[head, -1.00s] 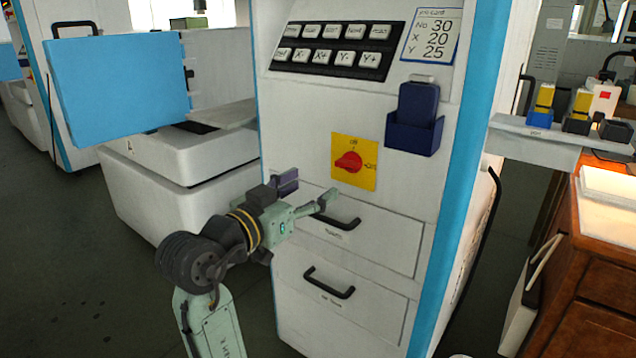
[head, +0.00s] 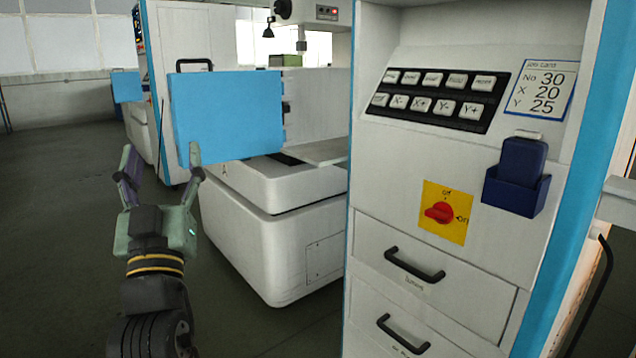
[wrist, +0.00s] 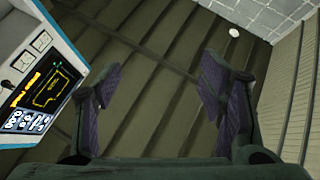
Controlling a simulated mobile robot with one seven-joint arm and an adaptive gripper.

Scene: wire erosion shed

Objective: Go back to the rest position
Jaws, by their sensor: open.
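My gripper (head: 161,160) is in the left part of the head view, pointing up and away from me. Its two fingers are spread, with nothing between them. It appears in front of open floor and the left edge of a blue panel (head: 228,117), touching nothing that I can see. In the wrist view, both dark fingers (wrist: 165,95) stand well apart over bare grey floor.
A white cabinet (head: 400,212) on the right has a red rotary switch (head: 440,212), a key panel (head: 437,98), a job card (head: 541,90) and drawers. A white machine base (head: 270,245) stands behind. The wrist view shows a screen (wrist: 45,95) at left. Floor (head: 60,240) at left is clear.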

